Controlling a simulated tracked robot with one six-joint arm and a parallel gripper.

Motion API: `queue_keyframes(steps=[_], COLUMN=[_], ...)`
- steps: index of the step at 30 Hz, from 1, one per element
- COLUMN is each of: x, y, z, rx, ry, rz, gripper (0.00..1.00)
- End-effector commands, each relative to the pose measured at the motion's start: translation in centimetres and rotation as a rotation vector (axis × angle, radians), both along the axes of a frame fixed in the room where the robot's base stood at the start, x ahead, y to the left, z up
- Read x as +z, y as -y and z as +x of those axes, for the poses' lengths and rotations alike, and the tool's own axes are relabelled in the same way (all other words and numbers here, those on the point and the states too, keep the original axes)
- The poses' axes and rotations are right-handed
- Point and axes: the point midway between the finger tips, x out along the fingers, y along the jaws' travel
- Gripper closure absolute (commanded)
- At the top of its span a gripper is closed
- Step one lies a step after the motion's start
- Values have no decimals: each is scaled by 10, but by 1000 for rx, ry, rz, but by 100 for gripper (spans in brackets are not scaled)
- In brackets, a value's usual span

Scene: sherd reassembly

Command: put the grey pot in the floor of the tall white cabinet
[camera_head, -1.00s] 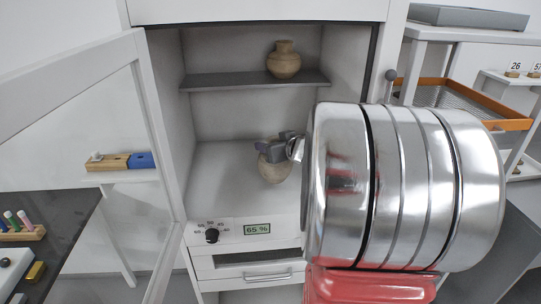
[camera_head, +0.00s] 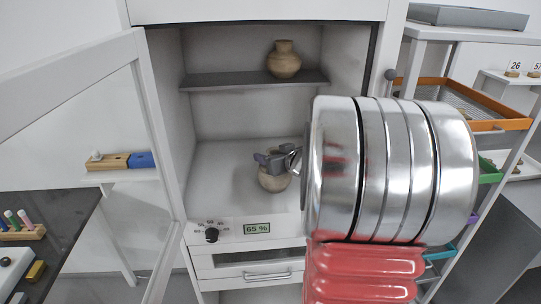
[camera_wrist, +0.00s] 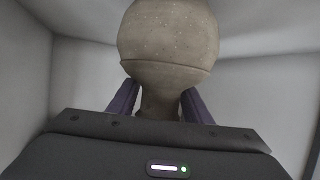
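The tall white cabinet (camera_head: 163,120) stands open, with one dark shelf above its pale floor (camera_head: 225,185). My gripper (camera_head: 272,160) is inside the cabinet, below the shelf. It is shut on the neck of a rounded grey-beige pot (camera_head: 274,181), which sits low over or on the cabinet floor; I cannot tell whether it touches. In the wrist view the pot's round body (camera_wrist: 168,40) fills the upper middle, with its narrow neck between the two purple-grey fingers (camera_wrist: 160,105). My arm hides the right part of the cabinet floor.
A tan pot (camera_head: 284,60) stands on the dark shelf (camera_head: 225,81). The glass door (camera_head: 75,100) is swung open to the left. A dial (camera_head: 212,235) and a 65 % display (camera_head: 257,228) are on the front. The floor left of the pot is clear.

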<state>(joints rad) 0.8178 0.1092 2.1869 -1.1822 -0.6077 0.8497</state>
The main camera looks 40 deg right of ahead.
Motion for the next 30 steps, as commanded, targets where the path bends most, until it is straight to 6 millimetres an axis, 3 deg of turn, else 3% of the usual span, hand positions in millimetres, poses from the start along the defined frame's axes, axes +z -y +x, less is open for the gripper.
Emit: queue_keyframes(steps=[4, 16, 30], x=[0, 4, 26], y=[0, 0, -11], z=[0, -4, -54], rx=[0, -1, -2], ry=[0, 0, 1], rz=[0, -1, -3], gripper=[45, 45, 45])
